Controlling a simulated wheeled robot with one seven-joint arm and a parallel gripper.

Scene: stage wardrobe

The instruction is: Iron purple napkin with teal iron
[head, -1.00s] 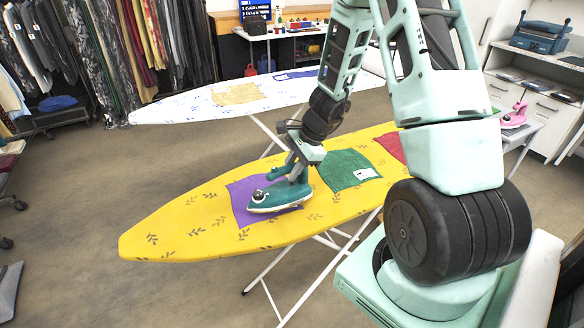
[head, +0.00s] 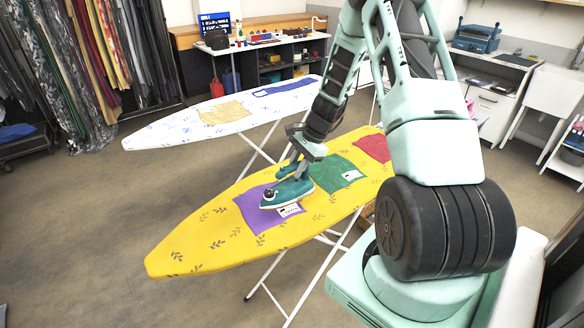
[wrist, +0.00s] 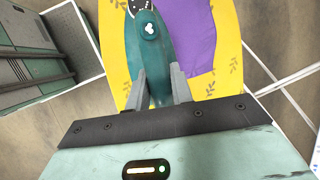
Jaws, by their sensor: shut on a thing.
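The teal iron (head: 288,191) is on the purple napkin (head: 262,222), toward the napkin's upper right part in the head view. The napkin lies flat on the yellow leaf-patterned ironing board (head: 190,250); a small white label shows beside the iron's sole. My gripper (head: 291,170) is shut on the iron's handle from above. In the wrist view, the fingers (wrist: 159,88) sit on both sides of the teal iron (wrist: 148,50), with the purple napkin (wrist: 190,30) to its right. The iron hides part of the napkin. I cannot tell whether its sole touches the cloth.
A green cloth (head: 338,172) with a white label and a red cloth (head: 372,148) lie farther along the yellow board. A white ironing board (head: 165,133) with a tan cloth (head: 222,113) and a blue cloth stands behind. Clothes racks are at upper left. Floor at left is clear.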

